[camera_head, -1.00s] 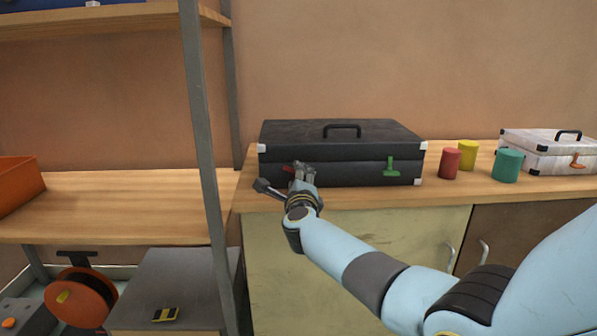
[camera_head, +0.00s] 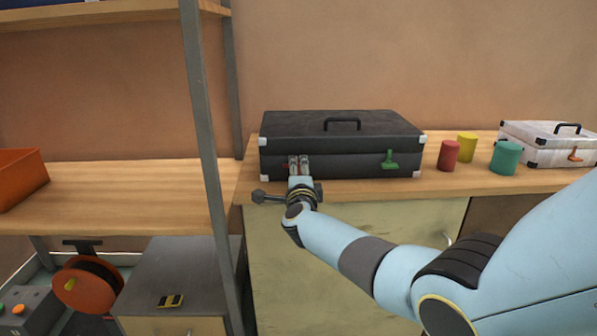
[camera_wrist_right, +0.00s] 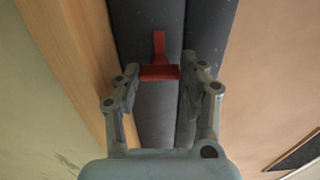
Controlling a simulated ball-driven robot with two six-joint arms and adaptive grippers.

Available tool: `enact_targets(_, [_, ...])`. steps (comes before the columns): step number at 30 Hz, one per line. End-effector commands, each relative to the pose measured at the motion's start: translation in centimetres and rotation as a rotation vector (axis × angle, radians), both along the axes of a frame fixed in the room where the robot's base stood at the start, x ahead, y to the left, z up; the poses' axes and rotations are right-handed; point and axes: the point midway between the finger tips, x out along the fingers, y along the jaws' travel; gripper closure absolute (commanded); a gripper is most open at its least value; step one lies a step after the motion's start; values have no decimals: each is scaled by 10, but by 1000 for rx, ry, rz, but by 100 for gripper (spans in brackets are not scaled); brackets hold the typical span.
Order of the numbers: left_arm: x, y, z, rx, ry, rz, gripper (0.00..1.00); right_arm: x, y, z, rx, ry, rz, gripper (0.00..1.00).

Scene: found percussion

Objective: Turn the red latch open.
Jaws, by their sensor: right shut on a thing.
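The black case (camera_head: 340,128) lies closed on the wooden counter, its front facing me. The red latch (camera_wrist_right: 159,72) is on the left of its front; in the right wrist view it is a T shape, with its bar between my fingers. My right gripper (camera_head: 299,163) is at the case front and shut on the red latch. Its fingers stand on either side of the bar in the right wrist view (camera_wrist_right: 166,85). In the head view the fingers hide most of the latch. My left gripper is not in view.
A green latch (camera_head: 390,159) is on the case's right front. Red (camera_head: 449,156), yellow (camera_head: 467,147) and green (camera_head: 505,158) cylinders and a white case (camera_head: 545,138) stand to the right. A grey shelf post (camera_head: 205,150) stands left of the case.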

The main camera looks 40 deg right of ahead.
Motion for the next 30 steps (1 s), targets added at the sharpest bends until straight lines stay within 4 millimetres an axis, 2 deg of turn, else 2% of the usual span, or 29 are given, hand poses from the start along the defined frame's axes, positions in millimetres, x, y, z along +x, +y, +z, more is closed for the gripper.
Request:
enact_targets(7, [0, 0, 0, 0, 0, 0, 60, 0, 1, -1, 1, 2, 3, 90])
enact_targets(8, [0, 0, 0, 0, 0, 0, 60, 0, 1, -1, 1, 2, 3, 57])
enact_targets(13, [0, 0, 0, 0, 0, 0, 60, 0, 1, -1, 1, 1, 2, 35])
enact_targets(23, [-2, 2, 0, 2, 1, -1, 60, -2, 1, -2, 2, 2, 1, 35])
enact_targets(30, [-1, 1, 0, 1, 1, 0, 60, -25, 16, -3, 4, 3, 3, 35])
